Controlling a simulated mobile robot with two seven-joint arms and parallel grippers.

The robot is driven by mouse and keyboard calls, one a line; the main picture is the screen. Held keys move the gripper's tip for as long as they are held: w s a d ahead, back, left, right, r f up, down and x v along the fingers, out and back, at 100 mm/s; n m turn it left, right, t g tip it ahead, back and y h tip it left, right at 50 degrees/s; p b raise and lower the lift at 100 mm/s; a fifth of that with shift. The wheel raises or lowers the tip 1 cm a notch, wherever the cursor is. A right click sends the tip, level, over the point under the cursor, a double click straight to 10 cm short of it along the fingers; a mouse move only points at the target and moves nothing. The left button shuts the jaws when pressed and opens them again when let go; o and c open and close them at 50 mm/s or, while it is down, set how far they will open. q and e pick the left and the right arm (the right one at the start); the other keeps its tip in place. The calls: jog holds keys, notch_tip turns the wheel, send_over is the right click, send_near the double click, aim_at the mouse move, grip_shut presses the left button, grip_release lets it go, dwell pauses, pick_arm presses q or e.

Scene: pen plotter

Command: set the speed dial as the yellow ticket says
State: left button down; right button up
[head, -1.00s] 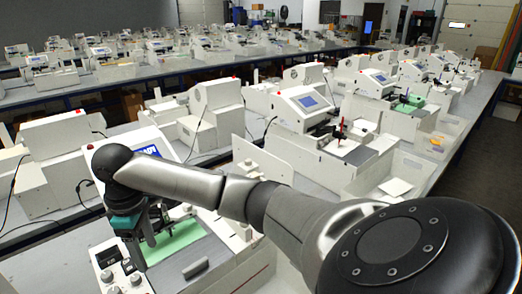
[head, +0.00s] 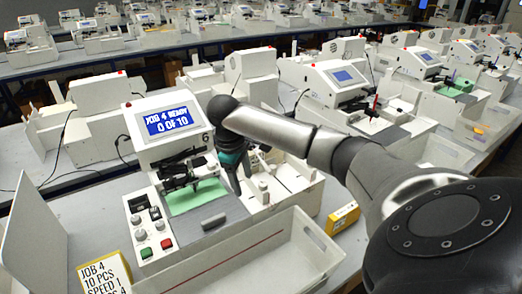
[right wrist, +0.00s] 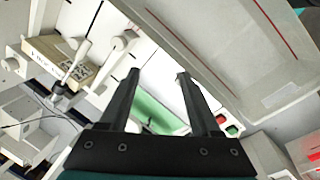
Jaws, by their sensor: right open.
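The yellow ticket (head: 104,273) stands at the lower left in the head view, cut off by the frame edge. I read JOB 4, 10 PCS, SPEED 1; its last line is cut. The plotter's control panel (head: 151,228) has light knobs (head: 141,234), a small dark display and green and red buttons. Which knob is the speed dial, and its setting, I cannot make out. My right gripper (head: 236,188) is over the plotter's right side, right of the green sheet (head: 196,197), apart from the knobs. The right wrist view shows its fingers (right wrist: 158,75) open and empty. My left gripper is not in view.
The plotter's blue screen (head: 168,122) is lit, showing 0 OF 10. A long white tray (head: 310,245) lies in front, with a yellow box (head: 342,218) to its right. A white panel (head: 35,235) stands at the left. Other machines fill the tables behind.

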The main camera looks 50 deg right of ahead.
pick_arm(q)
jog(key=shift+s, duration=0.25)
pick_arm(e)
jog(key=shift+m+t+h, duration=0.4)
jog(key=shift+m+h, duration=0.1)
jog(key=shift+m, duration=0.3)
jog(key=d+f, duration=0.2)
jog(key=d, duration=0.1)
jog(key=d+f, duration=0.3)
jog(key=shift+s+d+f, duration=0.2)
jog(key=shift+d+f, duration=0.1)
